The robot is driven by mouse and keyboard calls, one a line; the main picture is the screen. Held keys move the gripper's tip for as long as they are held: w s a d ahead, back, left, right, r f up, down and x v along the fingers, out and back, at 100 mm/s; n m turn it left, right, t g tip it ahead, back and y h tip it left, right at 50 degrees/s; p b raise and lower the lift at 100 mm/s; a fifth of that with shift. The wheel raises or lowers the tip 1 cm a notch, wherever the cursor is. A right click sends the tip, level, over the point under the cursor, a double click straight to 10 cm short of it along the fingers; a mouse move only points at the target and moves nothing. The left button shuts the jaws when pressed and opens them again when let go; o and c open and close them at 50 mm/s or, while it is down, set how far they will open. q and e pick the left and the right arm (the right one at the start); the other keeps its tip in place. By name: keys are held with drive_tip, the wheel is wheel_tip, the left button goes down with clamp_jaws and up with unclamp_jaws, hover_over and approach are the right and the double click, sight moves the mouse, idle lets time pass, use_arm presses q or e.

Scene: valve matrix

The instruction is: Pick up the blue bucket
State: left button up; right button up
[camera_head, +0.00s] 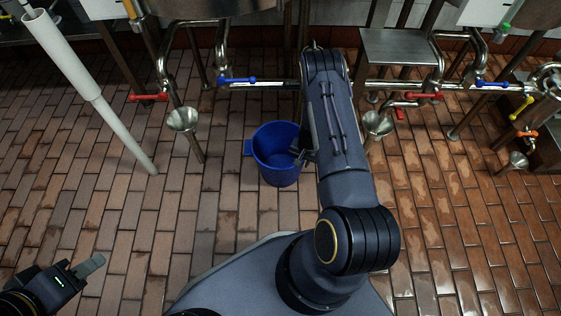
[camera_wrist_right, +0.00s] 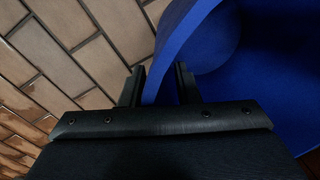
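The blue bucket (camera_head: 273,152) stands upright on the tiled floor in the middle of the head view, with a tab on its left rim. My right gripper (camera_head: 300,154) is at the bucket's right rim, partly hidden by my right arm. In the right wrist view, the two fingers of my right gripper (camera_wrist_right: 158,86) are apart, and the edge of the blue bucket (camera_wrist_right: 235,90) runs between them. I see no clear grip on the edge. My left gripper (camera_head: 88,266) is at the lower left, far from the bucket; its finger gap does not show clearly.
Steel funnels stand left (camera_head: 184,120) and right (camera_head: 376,124) of the bucket. A horizontal pipe with red and blue valve handles (camera_head: 237,80) runs behind it. A white slanted pole (camera_head: 95,92) stands at the left.

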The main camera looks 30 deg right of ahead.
clamp_jaws()
idle(1.4)
